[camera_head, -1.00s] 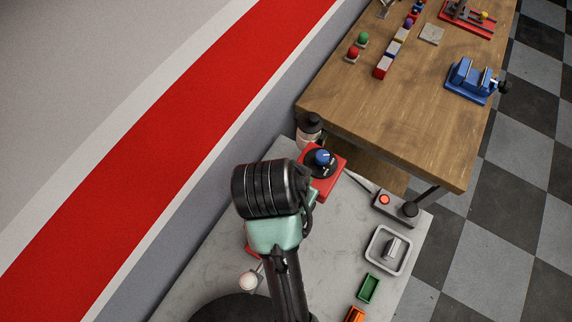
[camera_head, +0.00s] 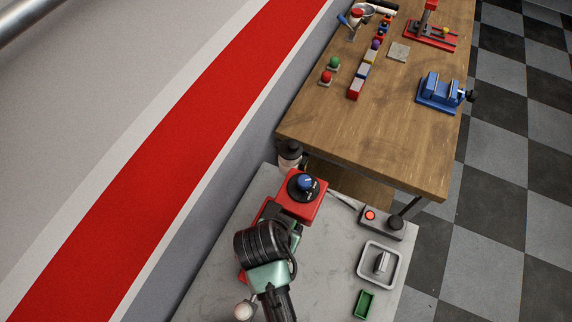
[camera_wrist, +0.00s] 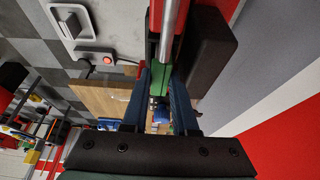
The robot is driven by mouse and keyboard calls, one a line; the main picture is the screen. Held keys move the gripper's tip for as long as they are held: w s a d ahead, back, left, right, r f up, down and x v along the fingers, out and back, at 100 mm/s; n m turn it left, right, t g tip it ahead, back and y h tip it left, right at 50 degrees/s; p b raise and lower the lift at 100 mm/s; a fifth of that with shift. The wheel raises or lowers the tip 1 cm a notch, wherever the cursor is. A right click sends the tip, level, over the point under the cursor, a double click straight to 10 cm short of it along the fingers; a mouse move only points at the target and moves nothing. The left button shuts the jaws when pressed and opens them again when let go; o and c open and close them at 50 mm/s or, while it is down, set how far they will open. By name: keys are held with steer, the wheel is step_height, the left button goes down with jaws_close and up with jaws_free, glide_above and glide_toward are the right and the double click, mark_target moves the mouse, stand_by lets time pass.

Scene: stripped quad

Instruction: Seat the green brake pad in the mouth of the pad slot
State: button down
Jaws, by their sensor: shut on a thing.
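In the wrist view my gripper (camera_wrist: 161,76) is shut on the green brake pad (camera_wrist: 159,73), which sits between the two dark blue fingers. Just beyond the fingertips are a red part, a silver rod (camera_wrist: 171,30) and a dark block (camera_wrist: 205,52), close to the pad. I cannot tell whether the pad touches them, and the slot mouth is not clear. Part of a red fixture (camera_head: 262,211) shows beside the arm on the grey table.
The grey table (camera_head: 335,235) also holds a red box with a blue knob (camera_head: 303,191), a button box (camera_head: 381,220), a white tray (camera_head: 365,280) and a green bin (camera_head: 364,304). A wooden bench (camera_head: 385,130) with a blue vise (camera_head: 440,93) stands beyond.

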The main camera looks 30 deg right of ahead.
steer(key=shift+f, duration=0.2)
steer(key=c, duration=1)
jaws_free()
steer(key=shift+r, duration=0.1)
steer(key=b+v, duration=0.3)
steer(key=v, duration=0.9)
steer(key=w+a+r+n+t, duration=0.1)
steer(key=w+r+n+t, duration=0.1)
steer(key=w+r+t, duration=0.75)
steer(key=w+a+r+n+t, duration=0.1)
steer(key=w+r+n+t, duration=0.15)
steer(key=w+r, duration=0.8)
steer(key=s+a+r+n+t+y, duration=0.1)
steer(key=a+r+n+t, duration=0.15)
steer(key=r, duration=0.75)
steer(key=s+a+r+n+t+y, duration=0.1)
steer(key=s+r+t, duration=0.15)
steer(key=r, duration=0.75)
steer(key=s+r+n+t, duration=0.1)
steer(key=s+r+t, duration=0.1)
steer(key=r, duration=0.3)
steer(key=s+a+r+t+y, duration=0.1)
steer(key=s+r+t, duration=0.2)
steer(key=r, duration=0.2)
steer(key=s+r+n+t+y, duration=0.1)
steer(key=s+r+t, duration=0.1)
steer(key=r, duration=0.3)
steer(key=shift+s+a+r+n+t, duration=0.3)
steer(key=shift+s+a+r, duration=0.05)
steer(key=shift+s+a, duration=0.05)
